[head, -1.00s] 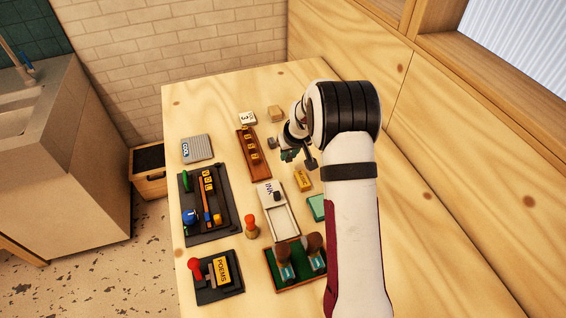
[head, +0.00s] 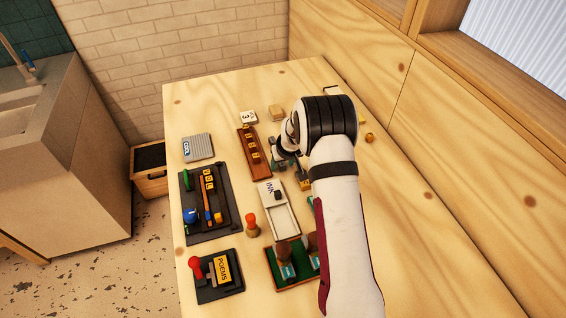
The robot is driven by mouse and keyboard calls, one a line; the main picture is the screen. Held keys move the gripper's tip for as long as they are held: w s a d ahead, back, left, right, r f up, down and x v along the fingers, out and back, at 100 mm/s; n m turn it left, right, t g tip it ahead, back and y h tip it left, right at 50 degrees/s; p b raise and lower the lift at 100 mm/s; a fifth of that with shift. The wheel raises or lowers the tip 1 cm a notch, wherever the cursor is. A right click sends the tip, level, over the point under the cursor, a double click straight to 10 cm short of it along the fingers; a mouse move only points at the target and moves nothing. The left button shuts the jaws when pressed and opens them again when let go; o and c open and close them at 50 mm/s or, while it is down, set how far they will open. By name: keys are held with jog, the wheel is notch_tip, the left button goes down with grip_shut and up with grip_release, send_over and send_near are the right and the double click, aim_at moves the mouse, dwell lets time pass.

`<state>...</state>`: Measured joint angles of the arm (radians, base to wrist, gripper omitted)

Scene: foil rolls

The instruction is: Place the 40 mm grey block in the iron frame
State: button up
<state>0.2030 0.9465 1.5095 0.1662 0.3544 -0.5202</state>
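My gripper (head: 291,173) points down right of the brown letter rack, near the yellow lettered block (head: 304,184). Its dark fingers look spread apart, with nothing visible between them. The small grey block seen earlier beside the rack is now hidden or hard to make out behind my gripper.
A brown rack (head: 262,173) with yellow letters stands left of my gripper. The INK tray (head: 284,219), a red-knobbed handle (head: 252,225), the POEMS stand (head: 222,271) and a green-floored tray (head: 292,283) lie nearer. A grey ribbed piece (head: 197,147) lies at far left. The table's right side is mostly clear.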

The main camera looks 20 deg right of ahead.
jog(key=v, duration=1.2)
jog(key=s+a+r+m+g, duration=0.1)
jog(key=s+a+r, duration=0.2)
jog(key=s, duration=0.3)
jog(key=s+a+r+m+g, duration=0.1)
jog(key=s+a+r, duration=0.2)
jog(key=s, duration=0.4)
jog(key=s+a+r+m+y, duration=0.1)
jog(key=s+a+r, duration=0.2)
jog(key=s, duration=0.4)
jog(key=shift+s+a+r+g, duration=0.3)
jog(key=shift+r+g, duration=0.1)
jog(key=shift+r, duration=0.3)
jog(key=shift+o, duration=0.5)
jog(key=s+a+m+g, duration=0.2)
jog(key=s+a, duration=0.1)
jog(key=s, duration=1.3)
jog(key=shift+m+y, duration=0.3)
jog(key=shift+y, duration=0.1)
jog(key=shift+f, duration=0.1)
jog(key=shift+w, duration=0.15)
